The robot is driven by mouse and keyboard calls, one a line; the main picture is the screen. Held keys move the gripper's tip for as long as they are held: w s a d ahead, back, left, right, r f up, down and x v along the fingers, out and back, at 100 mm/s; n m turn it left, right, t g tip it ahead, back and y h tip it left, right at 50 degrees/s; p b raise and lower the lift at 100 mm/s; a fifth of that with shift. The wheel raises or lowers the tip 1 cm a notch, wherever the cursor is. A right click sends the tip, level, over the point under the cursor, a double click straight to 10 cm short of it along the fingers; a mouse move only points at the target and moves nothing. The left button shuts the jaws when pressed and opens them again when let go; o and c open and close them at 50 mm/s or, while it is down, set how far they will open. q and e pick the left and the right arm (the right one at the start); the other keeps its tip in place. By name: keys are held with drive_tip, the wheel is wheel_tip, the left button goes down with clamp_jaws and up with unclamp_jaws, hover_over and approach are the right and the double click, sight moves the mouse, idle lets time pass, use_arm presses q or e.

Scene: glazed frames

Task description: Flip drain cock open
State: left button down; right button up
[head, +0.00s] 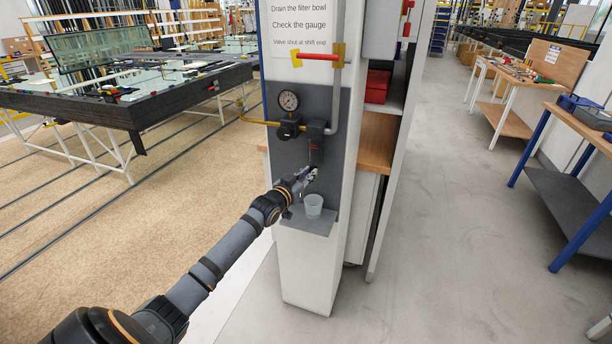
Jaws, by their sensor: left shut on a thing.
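A grey panel on a white column carries a round pressure gauge (288,101), a dark regulator (289,128) and a dark filter unit (316,140) with a bowl below it. My left arm reaches in from the lower left, and its gripper (308,176) is at the foot of the filter unit. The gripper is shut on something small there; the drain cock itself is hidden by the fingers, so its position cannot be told. A translucent cup (313,205) stands on a small grey shelf (308,222) just below the gripper. My right gripper is not in view.
A red valve handle (318,57) on a grey pipe sits above the panel, under a printed sign (297,25). A wooden shelf (377,140) is right of the column. A glazing table (130,105) stands left. The aisle floor at right is clear.

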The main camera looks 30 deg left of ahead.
use_arm(q)
drive_tip(key=shift+f, duration=0.1)
drive_tip(key=c, duration=1.3)
unclamp_jaws()
drive_tip(key=shift+c, duration=0.2)
drive_tip(key=s, duration=0.7)
drive_tip(key=shift+s+d+r, duration=0.2)
drive_tip(key=shift+s+r, duration=0.05)
